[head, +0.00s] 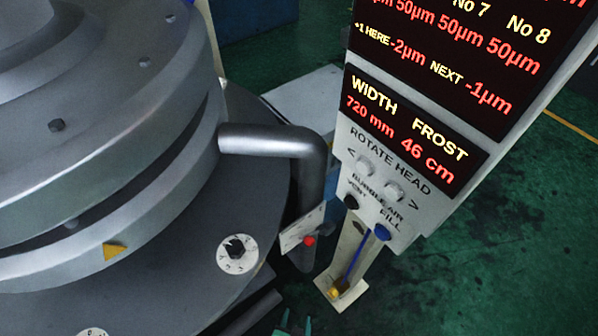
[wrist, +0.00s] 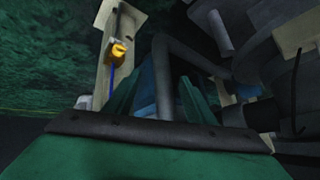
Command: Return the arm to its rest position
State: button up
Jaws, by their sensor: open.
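My gripper (head: 296,326) shows only as small teal fingertips at the bottom edge of the head view, apart from the machine and the panel post. In the wrist view, the gripper (wrist: 163,95) has its teal fingers spread, with nothing seen held between them. The rest of my arm is out of the head view. The control panel (head: 385,190), with red and yellow readouts, buttons and knobs, stands to the upper right of the fingertips in the head view.
A large grey round machine (head: 110,150) with a bolted flange fills the left. A bent grey pipe (head: 313,180) comes down from it, near a small white plate with a red knob (head: 309,241). The panel's post (head: 345,262) carries a yellow part. Green floor (head: 500,260) is open at right.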

jog(key=s+r+n+t, duration=0.2)
jog(key=s+r+t, duration=0.1)
jog(key=r, duration=1.3)
jog(key=s+r+n+t+y, duration=0.1)
jog(key=s+r+t, duration=0.3)
jog(key=r, duration=1.3)
jog(key=shift+s+d+n, duration=0.4)
jog(key=shift+s+n, duration=0.15)
jog(key=shift+n, duration=0.25)
